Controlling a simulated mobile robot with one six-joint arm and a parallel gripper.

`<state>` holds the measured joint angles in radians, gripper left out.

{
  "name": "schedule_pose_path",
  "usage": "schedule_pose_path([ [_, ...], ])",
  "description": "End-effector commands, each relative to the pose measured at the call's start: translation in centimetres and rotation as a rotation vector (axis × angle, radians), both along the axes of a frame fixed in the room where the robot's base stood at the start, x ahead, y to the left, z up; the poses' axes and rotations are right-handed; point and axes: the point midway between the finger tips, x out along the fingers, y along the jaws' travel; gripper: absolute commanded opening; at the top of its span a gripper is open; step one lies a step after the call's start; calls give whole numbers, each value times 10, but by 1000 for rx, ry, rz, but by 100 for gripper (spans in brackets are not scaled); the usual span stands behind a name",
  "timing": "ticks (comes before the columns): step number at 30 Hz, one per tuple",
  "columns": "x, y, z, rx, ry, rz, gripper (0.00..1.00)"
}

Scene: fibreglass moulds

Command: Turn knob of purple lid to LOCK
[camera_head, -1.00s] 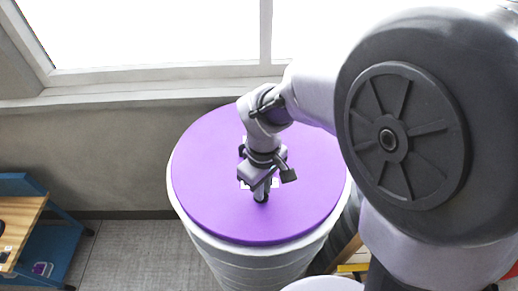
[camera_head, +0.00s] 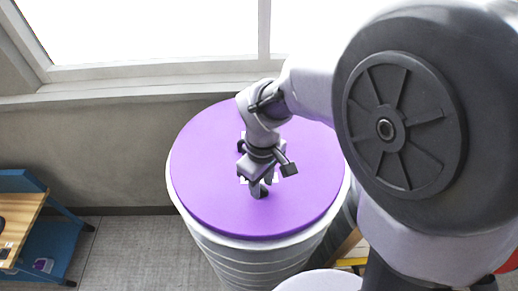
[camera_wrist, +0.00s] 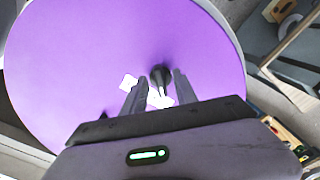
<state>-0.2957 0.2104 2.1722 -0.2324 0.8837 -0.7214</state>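The purple lid (camera_head: 215,195) lies flat on top of a pale ribbed drum (camera_head: 240,255). It fills much of the wrist view (camera_wrist: 70,50). Its small dark knob (camera_wrist: 159,74) stands near the lid's middle, with white label patches (camera_wrist: 129,82) beside it. I cannot read the labels or the knob's setting. My gripper (camera_wrist: 160,84) is open, pointing down at the knob. The knob appears between the fingers in the wrist view, nearer the right finger; contact is not clear. In the head view my gripper (camera_head: 257,187) partly hides the knob and labels.
A window ledge and wall (camera_head: 90,150) stand behind the drum. A blue bench with a wooden top (camera_head: 18,225) is at the left. Another round white top (camera_head: 320,281) is close by at the front right. Grey floor (camera_head: 130,250) is clear at the left.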

Motion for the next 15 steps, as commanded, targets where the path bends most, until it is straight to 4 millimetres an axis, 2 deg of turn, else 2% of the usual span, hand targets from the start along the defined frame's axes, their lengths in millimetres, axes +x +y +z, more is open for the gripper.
schedule_pose_path([
  [5,1,0,13,1,-2,1,35],
  [8,1,0,38,2,-5,-1,35],
  [15,1,0,119,1,-6,-1,35],
])
